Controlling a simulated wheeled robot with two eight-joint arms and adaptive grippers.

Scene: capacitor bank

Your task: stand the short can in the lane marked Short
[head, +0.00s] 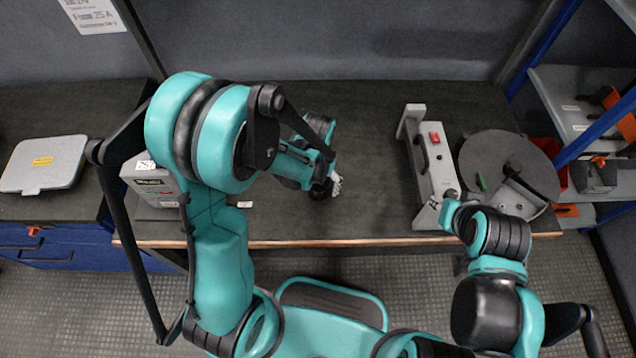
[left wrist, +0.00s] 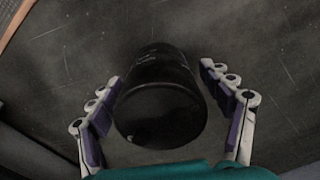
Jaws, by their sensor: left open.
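A dark, glossy black can (left wrist: 160,105) stands on the table between the two fingers of my left gripper (left wrist: 162,75) in the left wrist view. The fingers are open, one on each side, with a gap to the can. In the head view my left gripper (head: 333,187) is low over the middle of the table, and the can is mostly hidden by it. My right gripper (head: 447,213) is near the front right of the table; its fingers are not clear. I cannot make out a lane marked Short.
A grey box (head: 150,185) stands at the table's left, partly behind my left arm. A grey fixture with a red switch (head: 435,138) and a round dark disc (head: 505,160) are at the right. The table (head: 370,130) is clear between the left gripper and the fixture.

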